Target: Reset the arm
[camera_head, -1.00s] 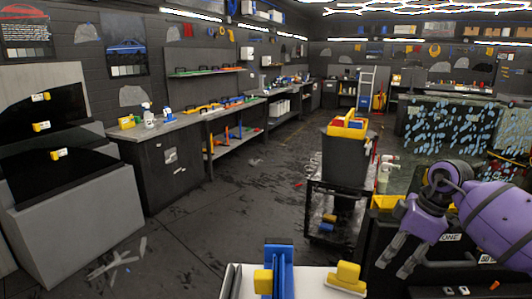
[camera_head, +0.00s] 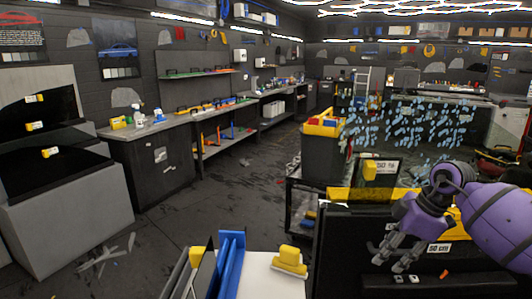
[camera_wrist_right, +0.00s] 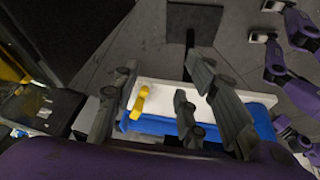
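My right arm is purple and comes in from the right in the head view. Its grey gripper (camera_head: 395,258) hangs fingers down in front of a black box front. In the right wrist view the gripper (camera_wrist_right: 155,115) has its grey fingers spread apart, with no object visibly held between them. Behind and below the fingers in that view is a white tray (camera_wrist_right: 160,92) with a blue edge and a yellow-handled tool (camera_wrist_right: 138,103). My left gripper does not show in the head view.
A white board (camera_head: 262,284) with blue and yellow tools stands at the bottom centre. A black box with a yellow rim (camera_head: 350,195) and a label is close by the right gripper. A bin (camera_head: 322,158) stands behind. The floor (camera_head: 215,215) left of centre is mostly clear.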

